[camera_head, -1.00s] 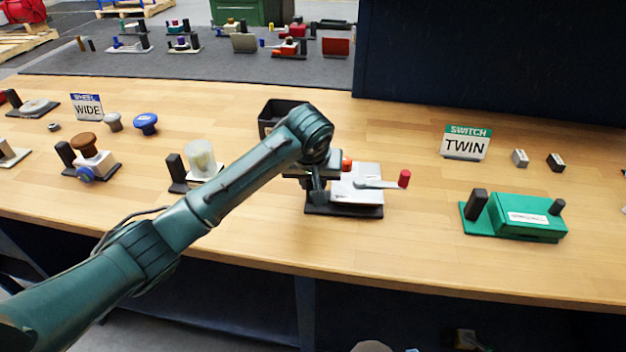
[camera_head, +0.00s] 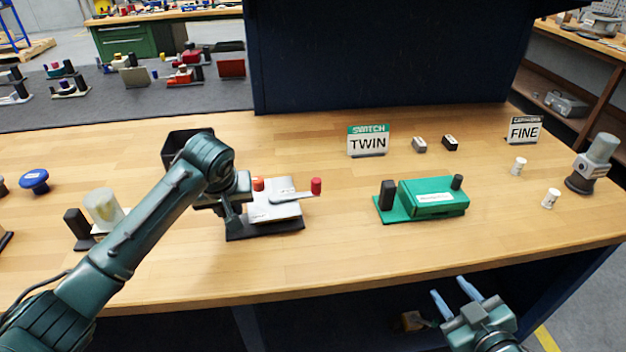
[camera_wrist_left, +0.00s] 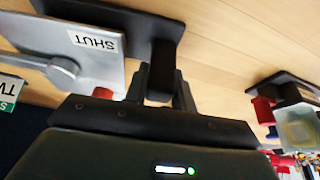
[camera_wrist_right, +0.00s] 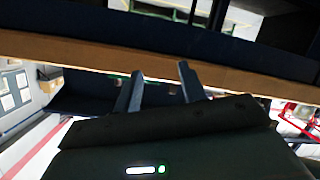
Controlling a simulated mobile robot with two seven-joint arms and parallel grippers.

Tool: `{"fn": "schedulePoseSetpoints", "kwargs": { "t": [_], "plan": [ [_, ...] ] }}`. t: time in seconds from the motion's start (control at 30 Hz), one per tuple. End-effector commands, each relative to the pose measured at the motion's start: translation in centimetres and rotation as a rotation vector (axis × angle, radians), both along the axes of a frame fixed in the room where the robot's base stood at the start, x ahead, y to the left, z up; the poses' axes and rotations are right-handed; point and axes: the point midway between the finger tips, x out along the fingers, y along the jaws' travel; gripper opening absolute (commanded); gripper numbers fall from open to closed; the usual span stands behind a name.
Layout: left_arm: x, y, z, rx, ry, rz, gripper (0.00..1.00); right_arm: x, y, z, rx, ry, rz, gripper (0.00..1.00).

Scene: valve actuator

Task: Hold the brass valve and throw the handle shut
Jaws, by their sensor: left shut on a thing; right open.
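The valve (camera_head: 275,208) is a pale, silvery block on a dark base, with a lever handle (camera_head: 292,195) ending in a red knob (camera_head: 316,186). It looks silver-white rather than brass. The handle points right in the head view. The left wrist view shows a "SHUT" label (camera_wrist_left: 92,42) on the block. My right gripper (camera_head: 454,292) is open and empty, in front of the bench's front edge, apart from the valve.
A green switch unit (camera_head: 430,200) stands right of the valve, with a "TWIN" sign (camera_head: 368,142) behind it. A black bin (camera_head: 178,142) is behind my left arm. A fixture with a cloudy cup (camera_head: 104,208) stands to the left. The bench between valve and green unit is clear.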

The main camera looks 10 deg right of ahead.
Motion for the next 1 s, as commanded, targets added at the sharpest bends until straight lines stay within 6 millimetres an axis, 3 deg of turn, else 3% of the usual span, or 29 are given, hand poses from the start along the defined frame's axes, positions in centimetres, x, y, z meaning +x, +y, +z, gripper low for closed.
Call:
{"fn": "schedulePoseSetpoints", "kwargs": {
  "t": [0.03,0.13,0.2,0.27,0.47,0.7,0.83,1.0],
  "plan": [
    [-0.2,0.0,-0.4,0.002,0.009,0.0,0.0,0.7,-1.9,1.7,-0.057,-0.05,-0.004,0.41],
    [-0.2,0.0,-0.4,0.002,0.01,0.0,0.0,2.2,-4.7,5.7,-0.175,-0.17,0.006,0.41],
    [-0.2,0.0,-0.5,0.002,0.01,0.0,0.0,3.8,-5.1,8.9,-0.264,-0.277,0.042,0.41],
    [-0.2,0.0,-0.5,0.002,0.01,0.0,0.0,5.0,-4.1,11.0,-0.329,-0.361,0.088,0.41],
    [-0.2,0.0,-0.5,0.002,0.011,-0.001,0.0,8.1,1.4,16.1,-0.51,-0.606,0.264,0.41],
    [-0.3,0.0,-0.5,0.002,0.012,-0.001,0.0,9.9,11.4,22.1,-0.845,-0.97,0.586,0.41],
    [-0.3,0.0,-0.5,0.003,0.012,-0.002,0.0,9.8,16.6,23.5,-1.087,-1.147,0.795,0.41],
    [-0.3,0.0,-0.6,0.003,0.013,-0.002,0.0,9.9,21.0,23.0,-1.447,-1.293,1.082,0.41]
  ]
}}
